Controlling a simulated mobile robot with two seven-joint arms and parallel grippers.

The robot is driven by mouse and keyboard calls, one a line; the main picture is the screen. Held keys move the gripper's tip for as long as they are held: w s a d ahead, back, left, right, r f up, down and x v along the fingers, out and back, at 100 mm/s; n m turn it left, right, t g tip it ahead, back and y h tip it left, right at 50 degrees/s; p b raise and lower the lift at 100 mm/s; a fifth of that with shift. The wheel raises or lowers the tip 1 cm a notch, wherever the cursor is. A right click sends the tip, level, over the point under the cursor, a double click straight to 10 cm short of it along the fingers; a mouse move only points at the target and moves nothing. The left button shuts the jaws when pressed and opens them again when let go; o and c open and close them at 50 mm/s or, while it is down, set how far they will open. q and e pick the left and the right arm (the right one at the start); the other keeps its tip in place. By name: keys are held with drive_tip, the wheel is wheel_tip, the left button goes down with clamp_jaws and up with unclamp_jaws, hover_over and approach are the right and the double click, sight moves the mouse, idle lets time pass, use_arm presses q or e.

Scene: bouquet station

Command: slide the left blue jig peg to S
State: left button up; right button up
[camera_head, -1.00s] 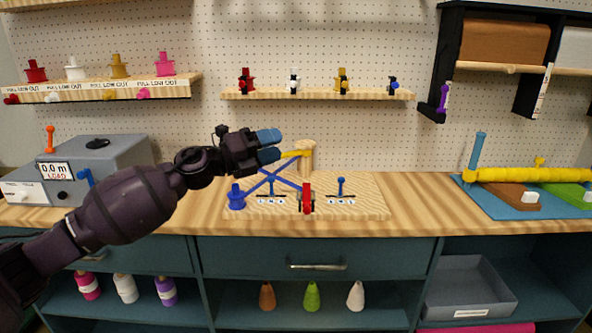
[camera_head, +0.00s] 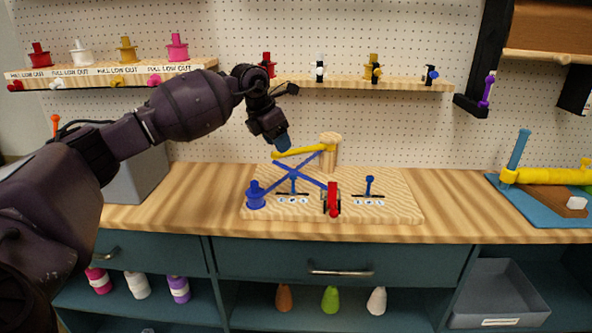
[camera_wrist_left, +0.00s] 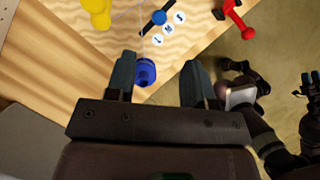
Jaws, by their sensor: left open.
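The left blue jig peg (camera_head: 293,181) stands near the middle of its short slot on the wooden jig board (camera_head: 405,212), above a row of small letter labels. It also shows in the left wrist view (camera_wrist_left: 160,17), beyond the fingertips. My left gripper (camera_head: 282,143) is above the board, pointing down, just above the yellow arm and apart from the peg. In the left wrist view its fingers (camera_wrist_left: 160,75) are open with nothing gripped; the blue spool-like post (camera_wrist_left: 145,72) shows between them, lower down. Dark parts at that view's right edge may be my right arm; its jaw state is unclear.
Crossed blue bars and a yellow arm (camera_head: 300,152) by a wooden post (camera_head: 330,150) rise close to the left peg. A red clamp (camera_head: 332,200) stands between it and the right blue peg (camera_head: 369,187).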

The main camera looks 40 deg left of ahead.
sight(293, 174)
use_arm(q)
drive_tip(key=b+x, duration=0.1)
drive_tip(key=x, duration=1)
drive_tip(key=shift+a, duration=0.1)
clamp_jaws()
